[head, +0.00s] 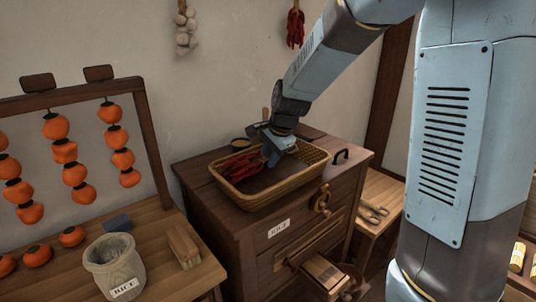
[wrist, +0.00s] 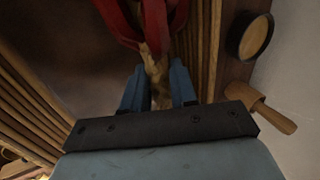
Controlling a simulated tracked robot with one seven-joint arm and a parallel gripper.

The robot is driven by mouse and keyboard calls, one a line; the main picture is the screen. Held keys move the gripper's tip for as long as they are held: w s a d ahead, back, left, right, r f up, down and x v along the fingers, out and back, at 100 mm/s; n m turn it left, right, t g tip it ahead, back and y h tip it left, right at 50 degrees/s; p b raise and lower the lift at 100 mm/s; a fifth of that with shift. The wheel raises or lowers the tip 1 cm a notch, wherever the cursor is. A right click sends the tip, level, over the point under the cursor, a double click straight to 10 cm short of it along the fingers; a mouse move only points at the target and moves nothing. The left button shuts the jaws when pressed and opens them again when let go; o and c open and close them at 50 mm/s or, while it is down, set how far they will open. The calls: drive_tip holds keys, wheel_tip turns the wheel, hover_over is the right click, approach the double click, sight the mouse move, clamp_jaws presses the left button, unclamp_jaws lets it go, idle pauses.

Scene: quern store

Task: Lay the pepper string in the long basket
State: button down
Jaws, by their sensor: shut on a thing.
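The long basket (head: 264,193) is a tan woven tray on top of a dark wooden chest. The pepper string (head: 241,163), a bunch of red peppers on a straw-coloured braid, is within the basket's outline, towards its left end. My gripper (head: 270,152) is over the basket. In the wrist view my gripper (wrist: 160,86) is shut on the braid, and the red peppers (wrist: 152,22) of the string spread beyond the fingertips. Basket slats (wrist: 28,105) show on both sides. I cannot tell whether the peppers touch the basket floor.
A round dish (wrist: 256,37) and a wooden-handled tool (wrist: 262,110) lie beside the basket. A persimmon rack (head: 66,96), grey pot (head: 116,263) and brush (head: 184,246) stand on the left table. A drawer (head: 326,272) juts from the chest. Another pepper bunch (head: 295,27) hangs on the wall.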

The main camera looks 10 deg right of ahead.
drive_tip(key=shift+c, duration=1)
unclamp_jaws()
idle(0.4)
drive_tip(key=shift+r, duration=0.1)
drive_tip(key=w+v, duration=0.1)
drive_tip(key=v, duration=0.8)
drive_tip(key=shift+a+r, duration=0.25)
drive_tip(key=shift+r, duration=0.25)
idle(1.1)
drive_tip(key=shift+s, duration=0.1)
